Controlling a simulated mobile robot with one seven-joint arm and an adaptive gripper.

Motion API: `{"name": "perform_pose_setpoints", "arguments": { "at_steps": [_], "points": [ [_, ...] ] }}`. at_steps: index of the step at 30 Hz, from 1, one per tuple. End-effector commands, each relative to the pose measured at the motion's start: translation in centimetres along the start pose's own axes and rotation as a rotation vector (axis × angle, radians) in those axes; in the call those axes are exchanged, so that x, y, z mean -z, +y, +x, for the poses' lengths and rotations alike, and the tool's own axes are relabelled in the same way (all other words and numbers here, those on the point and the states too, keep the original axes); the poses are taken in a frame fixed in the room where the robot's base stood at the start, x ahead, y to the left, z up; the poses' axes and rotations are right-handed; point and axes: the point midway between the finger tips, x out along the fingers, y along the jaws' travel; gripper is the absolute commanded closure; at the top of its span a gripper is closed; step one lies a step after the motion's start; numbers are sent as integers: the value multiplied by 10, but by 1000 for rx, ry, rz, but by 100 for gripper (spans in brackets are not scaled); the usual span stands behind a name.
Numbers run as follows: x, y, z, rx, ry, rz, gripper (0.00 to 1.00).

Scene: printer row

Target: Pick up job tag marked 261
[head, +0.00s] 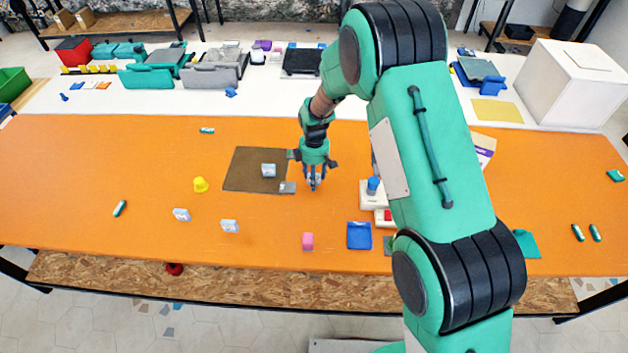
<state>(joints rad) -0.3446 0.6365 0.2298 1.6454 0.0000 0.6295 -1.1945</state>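Small pale tags with bluish-grey faces lie on the orange table. One tag (268,170) is on the brown mat (243,181). Two more, a left tag (181,214) and a right tag (229,226), lie in front of the mat. Their markings are too small to read, so I cannot tell which is 261. A flat grey piece (288,187) lies at the mat's front right corner. My gripper (313,184) points down just right of the mat, beside the grey piece. Its fingers look close together, with nothing clearly seen between them.
A yellow knob-like piece (200,185), a pink block (307,241) and a blue tray (359,236) are on the orange table (90,170). A white device with a blue knob (373,186) stands right of my gripper. My arm hides part of the right side.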

Motion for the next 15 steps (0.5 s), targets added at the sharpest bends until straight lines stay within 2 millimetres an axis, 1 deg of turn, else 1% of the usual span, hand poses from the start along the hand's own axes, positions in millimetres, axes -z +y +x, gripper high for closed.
{"name": "perform_pose_setpoints", "arguments": {
  "at_steps": [14, 15],
  "points": [
    [0, 0, 0, 0, 0, 0, 55],
    [0, 0, 0, 0, 0, 0, 61]
  ]
}}
